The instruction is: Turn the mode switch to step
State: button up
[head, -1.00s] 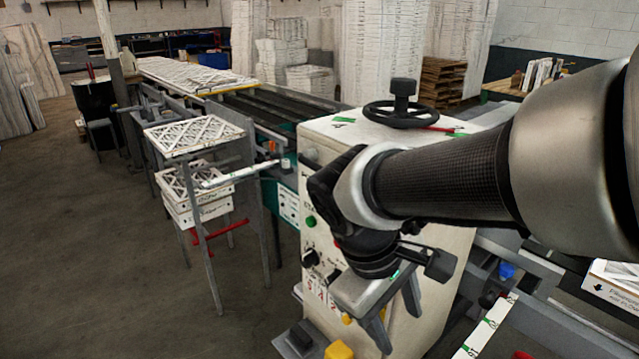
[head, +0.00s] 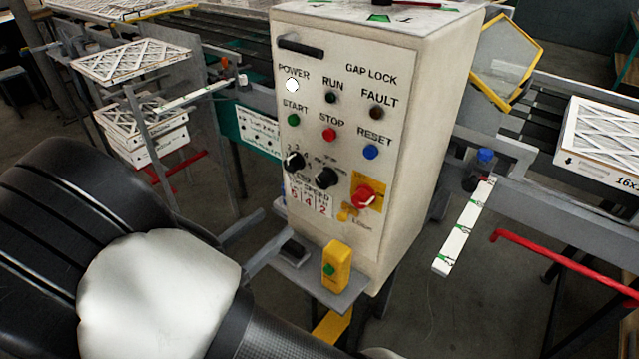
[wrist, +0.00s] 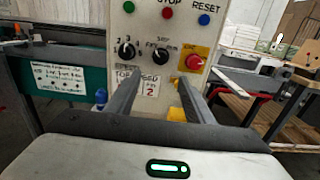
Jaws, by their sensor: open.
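The control cabinet's front panel (head: 340,110) faces me in the head view. Two black rotary knobs sit low on it. The right knob (head: 327,177) appears to be the mode switch; in the wrist view this knob (wrist: 160,55) has small lettering around it, seemingly including "STEP". Its exact pointer direction is too small to tell. The left knob (head: 294,161) has numbers around it. My gripper (head: 275,225) is open and empty, below and left of the knobs. In the wrist view my gripper's fingers (wrist: 161,80) point at the panel, their tips below the mode switch, apart from it.
A red knob on a yellow plate (head: 366,196) sits right of the switch. Push buttons and a white lit power lamp (head: 292,86) are above. A yellow button box (head: 337,266) stands on the ledge below.

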aim_at(321, 185)
jog(key=x, duration=1.6)
jog(key=shift+d, duration=0.1)
jog(key=c, duration=1)
jog(key=shift+c, duration=0.2)
